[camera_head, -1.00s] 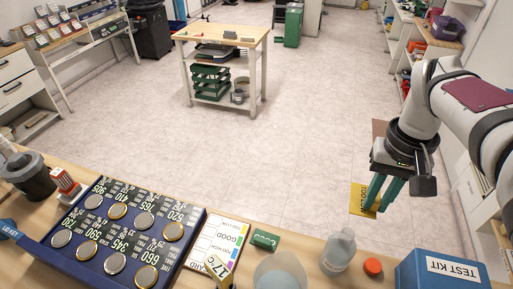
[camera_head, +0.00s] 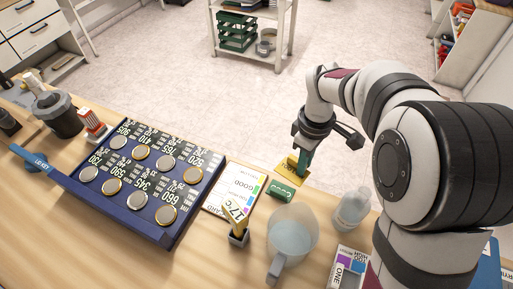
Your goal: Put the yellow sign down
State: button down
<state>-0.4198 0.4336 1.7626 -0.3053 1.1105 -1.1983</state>
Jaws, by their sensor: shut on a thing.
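The yellow sign (camera_head: 291,169) is a small flat yellow plate at the far edge of the wooden bench. The sign is partly hidden by the fingers. I cannot tell whether its underside touches the bench top. A small green block (camera_head: 281,191) lies just in front of the sign.
A blue tray of labelled round discs (camera_head: 175,227) fills the left of the bench (camera_head: 105,265). Open floor lies beyond.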

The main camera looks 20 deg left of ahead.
aim_at(289, 169)
jog(key=a+f+n, duration=0.1)
jog(key=s+a+f+n, duration=0.1)
jog(key=a, duration=0.1)
jog(key=shift+a+f+n, duration=0.1)
jog(key=shift+f+n, duration=0.2)
jog(key=a+f, duration=0.2)
jog(key=a, duration=0.1)
jog(key=s+a+f, duration=0.1)
jog(key=a+f, duration=0.1)
jog(key=a, duration=0.2)
jog(key=s+a+f, duration=0.1)
jog(key=a+f, duration=0.2)
jog(key=a, duration=0.1)
jog(key=shift+s+a+f, duration=0.1)
jog(key=shift+s, duration=0.1)
notch_tip(289, 169, down, 3)
jog(key=shift+a+f, duration=0.1)
jog(key=shift+f, duration=0.35)
jog(key=shift+f, duration=0.15)
jog(key=c, duration=0.8)
grip_release()
jog(key=shift+c, duration=0.2)
